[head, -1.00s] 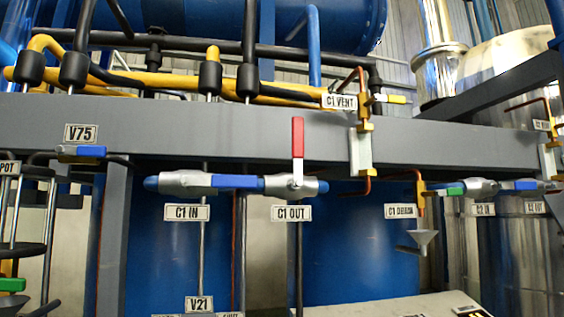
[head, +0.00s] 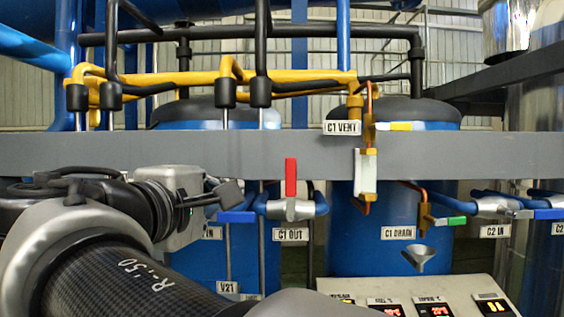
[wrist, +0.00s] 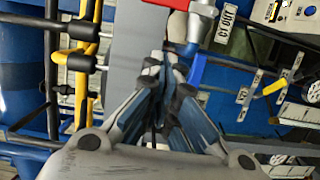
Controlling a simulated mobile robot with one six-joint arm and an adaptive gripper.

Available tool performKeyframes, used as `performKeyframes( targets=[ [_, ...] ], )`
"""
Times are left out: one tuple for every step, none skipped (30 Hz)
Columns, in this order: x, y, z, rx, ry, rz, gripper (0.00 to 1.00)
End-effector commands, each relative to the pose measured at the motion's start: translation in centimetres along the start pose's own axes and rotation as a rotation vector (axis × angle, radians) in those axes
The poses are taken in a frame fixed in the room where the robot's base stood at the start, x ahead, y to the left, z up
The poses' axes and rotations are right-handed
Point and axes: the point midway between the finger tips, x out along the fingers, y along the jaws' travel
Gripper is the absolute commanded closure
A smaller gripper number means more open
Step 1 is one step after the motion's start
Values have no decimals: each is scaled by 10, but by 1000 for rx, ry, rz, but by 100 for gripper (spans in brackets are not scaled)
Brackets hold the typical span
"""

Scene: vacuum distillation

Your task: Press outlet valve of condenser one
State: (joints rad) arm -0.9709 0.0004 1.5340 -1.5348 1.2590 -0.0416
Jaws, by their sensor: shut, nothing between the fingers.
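The condenser one outlet valve is a silver body with an upright red handle (head: 291,178), above the C1 OUT label (head: 290,234) in the head view. My gripper (head: 230,195) reaches in from the left, with its tips left of the red handle and apart from it in the picture. In the wrist view my gripper (wrist: 167,70) is shut with nothing between its fingers. The red handle (wrist: 170,4) is cut by the top edge there, just beyond the fingertips. The C1 OUT label (wrist: 226,22) is beside it. I cannot tell whether the fingers touch the valve.
The blue handle (head: 237,216) of the inlet valve is just below my fingertips, its label partly hidden. A grey beam (head: 450,152) runs behind the valves. The C1 VENT valve (head: 366,172) and drain funnel (head: 418,257) are to the right. A control panel (head: 480,290) stands below.

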Motion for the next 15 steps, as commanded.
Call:
performKeyframes(
  targets=[
    [-3,6,-5,-4,6,13,100],
    [-4,8,-7,-5,7,18,100],
    [-4,9,-8,-5,9,23,100],
    [-4,10,-8,-5,9,25,100],
    [-4,10,-8,-5,9,26,100],
    [-4,10,-8,-5,8,26,100],
    [-4,9,-8,-5,8,25,100],
    [-4,9,-7,-5,8,25,100],
    [-4,9,-7,-5,8,25,100],
    [-4,9,-7,-5,8,25,100],
    [-4,9,-7,-5,8,24,100],
    [-4,9,-7,-5,8,24,100],
    [-3,9,-7,-5,8,24,100],
    [-2,9,-7,-5,7,24,100],
    [1,9,-7,-5,7,24,100]
  ],
)
